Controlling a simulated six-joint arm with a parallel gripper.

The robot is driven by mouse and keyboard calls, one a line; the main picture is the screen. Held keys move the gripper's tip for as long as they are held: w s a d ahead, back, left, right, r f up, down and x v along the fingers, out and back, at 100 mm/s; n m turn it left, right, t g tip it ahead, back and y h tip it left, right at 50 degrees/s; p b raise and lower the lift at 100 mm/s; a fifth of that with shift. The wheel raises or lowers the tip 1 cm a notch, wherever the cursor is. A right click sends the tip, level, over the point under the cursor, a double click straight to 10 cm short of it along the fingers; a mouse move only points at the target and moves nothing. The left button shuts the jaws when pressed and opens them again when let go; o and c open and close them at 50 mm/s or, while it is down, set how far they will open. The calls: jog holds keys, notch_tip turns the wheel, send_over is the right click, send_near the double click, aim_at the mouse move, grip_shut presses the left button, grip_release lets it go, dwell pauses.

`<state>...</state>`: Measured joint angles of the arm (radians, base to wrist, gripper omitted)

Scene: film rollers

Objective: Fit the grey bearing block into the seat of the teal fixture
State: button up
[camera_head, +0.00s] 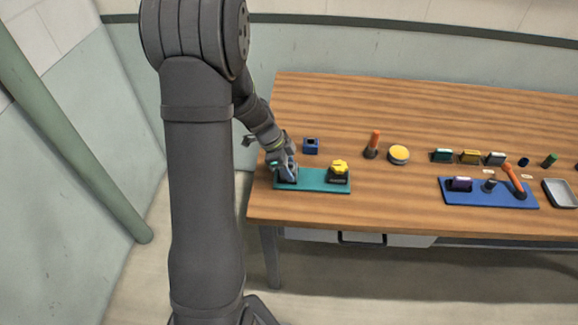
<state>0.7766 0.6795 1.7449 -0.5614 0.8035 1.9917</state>
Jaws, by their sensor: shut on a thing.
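The teal fixture (313,184) lies flat at the left end of the table, near its front edge. A black mount with a yellow knob (339,168) stands on its right part. My gripper (287,170) points down over the fixture's left part and is shut on the grey bearing block (289,177). The block is small and mostly hidden by the fingers. It is at the dark seat area on the left of the fixture. I cannot tell whether it is in the seat or just above it.
A dark blue block (311,146) stands just behind the fixture. To the right are an orange-handled tool (373,143), a yellow round lid (399,153) and several small coloured blocks. A blue board (470,198) with parts and a grey tray (560,193) lie farther right. Bare wood separates the two boards.

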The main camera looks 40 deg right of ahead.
jog(key=shift+a+f, duration=0.1)
jog(key=shift+f, duration=0.2)
dwell(0.6)
jog(key=o, duration=1.3)
jog(key=shift+s, duration=0.1)
jog(key=shift+c, duration=0.2)
jog(key=shift+a+f, duration=0.1)
jog(key=shift+c, duration=1)
jog(key=shift+o, duration=1)
jog(key=shift+r, duration=0.45)
jog(key=shift+d+r, duration=0.2)
jog(key=shift+r, duration=3.05)
jog(key=shift+f, duration=3.35)
jog(key=shift+r, duration=0.15)
